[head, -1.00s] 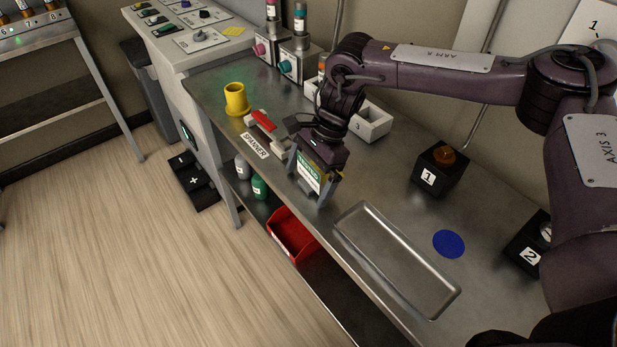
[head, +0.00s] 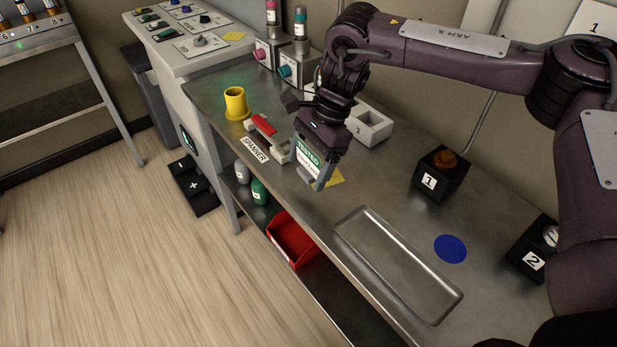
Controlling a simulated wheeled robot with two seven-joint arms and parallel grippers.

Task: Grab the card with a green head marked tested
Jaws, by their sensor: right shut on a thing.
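The card (head: 306,158) has a green head with the word TESTED and a white lower part. It is held between the fingers of my right gripper (head: 316,176) in the head view. The gripper is shut on it and holds it above the metal bench (head: 385,205), near the front edge. A small yellow piece (head: 335,177) shows on the bench just behind and to the right of the fingers. My left gripper is not in view.
A metal tray (head: 352,243) lies to the right, near a blue disc (head: 450,248). Black boxes 1 (head: 430,181) and 2 (head: 533,261) stand behind. A spanner holder (head: 277,150) and yellow cup (head: 236,104) stand left. A red bin (head: 291,240) sits below the bench edge.

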